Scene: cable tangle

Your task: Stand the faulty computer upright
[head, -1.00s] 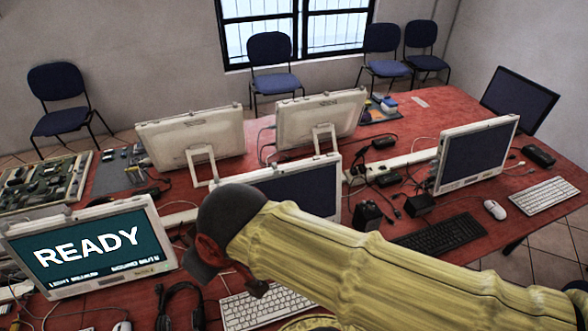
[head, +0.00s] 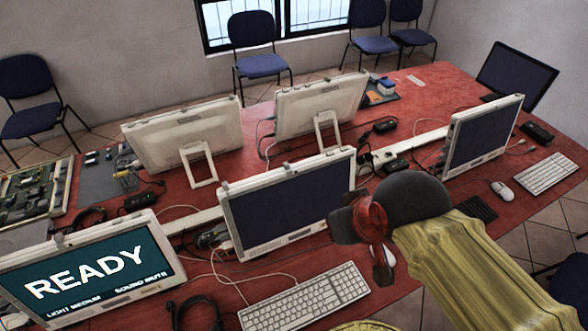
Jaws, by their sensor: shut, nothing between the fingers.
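Several white-framed computers stand on the red table, and no mark shows which is the faulty one. The front left computer (head: 95,268) leans back with READY lit on its screen. The middle computer (head: 288,203) stands with a dark screen, as does the right computer (head: 482,137). Two more, the back left computer (head: 185,135) and the back middle computer (head: 320,103), stand on rear props with their backs to me. My gripper (head: 368,240) is shut and empty, just right of the middle computer and above the table. The dark wrist and yellow sleeve partly hide it.
A white keyboard (head: 305,297) lies in front of the middle computer. A black keyboard (head: 476,208) is partly behind my arm. A white mouse (head: 502,191) and white keyboard (head: 546,173) lie at right. Cables and adapters clutter the middle. A black monitor (head: 517,78) stands at far right.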

